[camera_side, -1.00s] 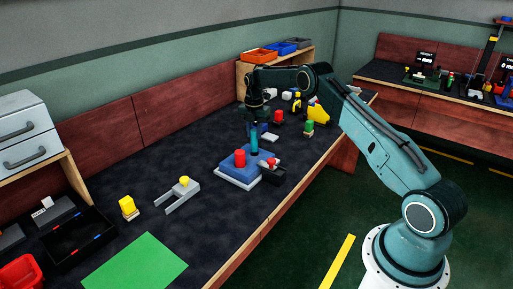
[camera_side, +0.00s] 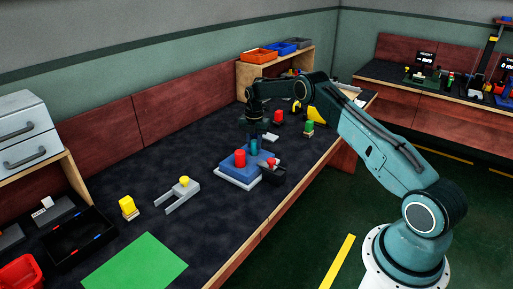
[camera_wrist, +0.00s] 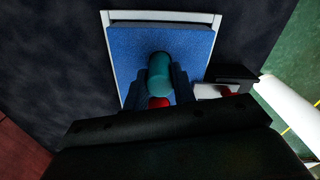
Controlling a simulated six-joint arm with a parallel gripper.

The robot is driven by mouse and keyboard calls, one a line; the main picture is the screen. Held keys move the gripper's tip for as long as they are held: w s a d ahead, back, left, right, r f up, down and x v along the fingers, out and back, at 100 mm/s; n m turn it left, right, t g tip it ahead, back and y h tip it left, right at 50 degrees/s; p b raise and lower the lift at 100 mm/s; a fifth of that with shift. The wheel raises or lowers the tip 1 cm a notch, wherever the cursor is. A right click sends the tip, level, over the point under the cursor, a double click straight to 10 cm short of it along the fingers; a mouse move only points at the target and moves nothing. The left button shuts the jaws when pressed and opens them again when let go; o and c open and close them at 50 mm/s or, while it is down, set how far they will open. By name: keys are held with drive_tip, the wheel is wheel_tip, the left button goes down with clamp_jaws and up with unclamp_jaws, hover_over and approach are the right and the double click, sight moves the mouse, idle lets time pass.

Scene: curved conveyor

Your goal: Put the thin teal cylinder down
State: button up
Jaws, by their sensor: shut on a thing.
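The thin teal cylinder (camera_side: 254,147) stands roughly upright in the side view, low at the back edge of a blue block on a white base (camera_side: 236,182). My gripper (camera_side: 255,134) is shut on its upper part from above. In the wrist view the cylinder (camera_wrist: 160,73) sits between the two fingers of my gripper (camera_wrist: 160,83), over the blue pad (camera_wrist: 195,42). I cannot tell whether its lower end touches the pad. A red cylinder (camera_side: 240,158) stands on the blue block, and its top shows partly hidden in the wrist view (camera_wrist: 160,102).
A black box with a red-topped part (camera_side: 272,174) stands right beside the blue block.

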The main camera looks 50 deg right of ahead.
drive_tip(key=shift+f, duration=0.1)
drive_tip(key=o, duration=1)
wheel_tip(320, 180, up, 12)
drive_tip(key=shift+r, duration=0.2)
idle(0.6)
